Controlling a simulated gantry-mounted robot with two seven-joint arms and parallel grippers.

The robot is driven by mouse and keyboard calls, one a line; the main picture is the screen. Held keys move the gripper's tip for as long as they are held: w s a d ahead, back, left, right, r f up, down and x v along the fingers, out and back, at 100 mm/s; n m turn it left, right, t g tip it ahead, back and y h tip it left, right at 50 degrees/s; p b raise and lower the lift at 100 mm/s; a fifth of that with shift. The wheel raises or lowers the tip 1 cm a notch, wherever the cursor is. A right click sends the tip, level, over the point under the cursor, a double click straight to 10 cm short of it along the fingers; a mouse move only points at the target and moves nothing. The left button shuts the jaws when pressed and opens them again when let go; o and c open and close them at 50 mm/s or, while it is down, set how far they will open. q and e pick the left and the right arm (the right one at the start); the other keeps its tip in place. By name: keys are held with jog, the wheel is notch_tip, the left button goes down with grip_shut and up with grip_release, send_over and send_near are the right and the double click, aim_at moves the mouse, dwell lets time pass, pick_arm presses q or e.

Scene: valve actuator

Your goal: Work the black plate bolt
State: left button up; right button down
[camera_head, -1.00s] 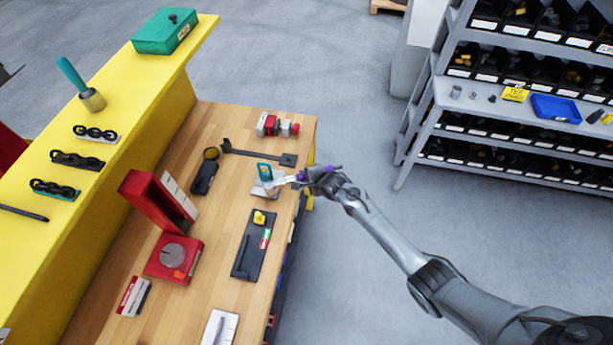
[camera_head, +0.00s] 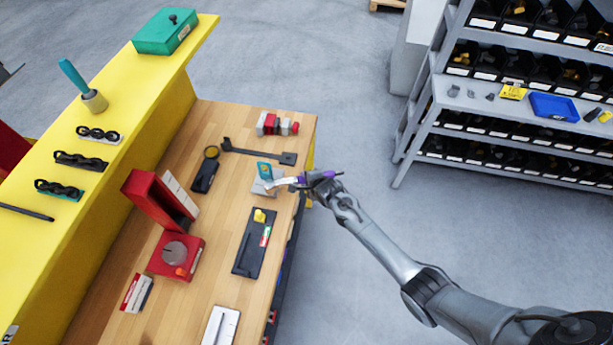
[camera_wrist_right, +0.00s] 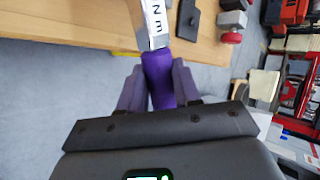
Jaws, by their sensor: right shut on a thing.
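A black plate (camera_head: 243,262) with a yellow knob (camera_head: 259,215) and a small red-and-green label lies flat on the wooden bench, near its right edge. My right gripper (camera_head: 303,181) is beyond this plate, apart from it. It is shut on a purple handle (camera_wrist_right: 158,78) of a pale lever. The lever has a white strip marked "N m" in the right wrist view and reaches left to a grey block (camera_head: 260,188) with a teal plate (camera_head: 264,171). My left gripper is not in view.
A black lever bar (camera_head: 258,153) and a red-and-grey valve (camera_head: 277,125) lie farther back on the bench (camera_head: 215,240). A red stand with a dial box (camera_head: 177,257) is at left. Yellow shelf (camera_head: 60,235) edges the bench.

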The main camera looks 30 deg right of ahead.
jog(key=shift+s+a+r+m, duration=0.15)
jog(key=shift+s+a+m, duration=0.05)
jog(key=shift+s+m, duration=0.1)
jog(key=shift+p, duration=0.3)
jog(key=shift+s+a+h, duration=0.1)
jog(key=shift+s+h, duration=0.05)
jog(key=shift+h, duration=0.15)
jog(key=shift+s+a+m+h+p, duration=0.35)
jog(key=shift+s+m+h, duration=0.1)
jog(key=shift+m, duration=0.1)
jog(key=shift+s+a+m+h+p, duration=0.2)
jog(key=shift+s+m+h+p, duration=0.15)
jog(key=shift+s+m, duration=0.15)
jog(key=shift+s+a+m, duration=0.1)
jog(key=shift+m, duration=0.15)
jog(key=shift+s+a+m+g+h, duration=0.5)
jog(key=shift+s+a+m+h, duration=0.15)
jog(key=shift+s+m+h, duration=0.2)
